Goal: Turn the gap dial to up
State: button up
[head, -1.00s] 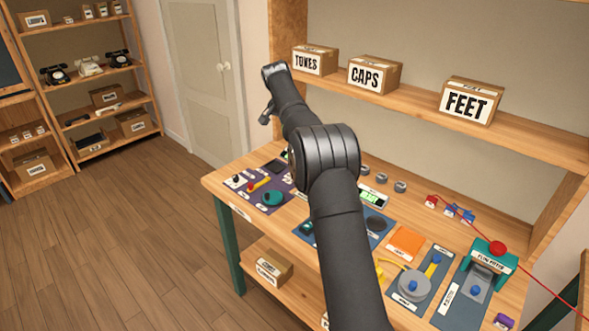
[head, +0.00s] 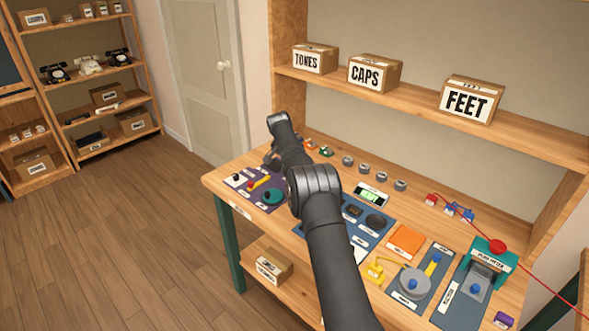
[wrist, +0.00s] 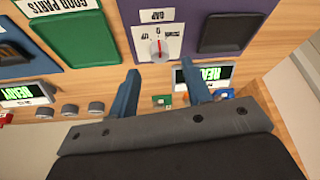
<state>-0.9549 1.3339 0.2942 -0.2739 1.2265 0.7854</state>
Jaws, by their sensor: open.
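The gap dial (wrist: 159,48) shows in the wrist view at the top centre, on a white plate whose GAP label reads upside down. It has a thin red pointer line running up and down the picture; which end is the tip is too small to tell. My gripper (wrist: 162,90) is open and empty, its two blue fingers spread apart below the dial in the picture, not touching it. In the head view my arm reaches over the left of the bench; my gripper is mostly hidden there, and I cannot make out the gap dial.
In the wrist view a green pad (wrist: 76,38) lies left of the dial and a dark pad (wrist: 230,33) right of it. A READY display (wrist: 207,74) sits near the right finger, and grey knobs (wrist: 95,108) are at left. In the head view an orange pad (head: 406,241) lies farther right.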

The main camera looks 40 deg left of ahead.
jog(key=shift+x, duration=2.3)
jog(key=shift+w, duration=0.1)
grip_shut()
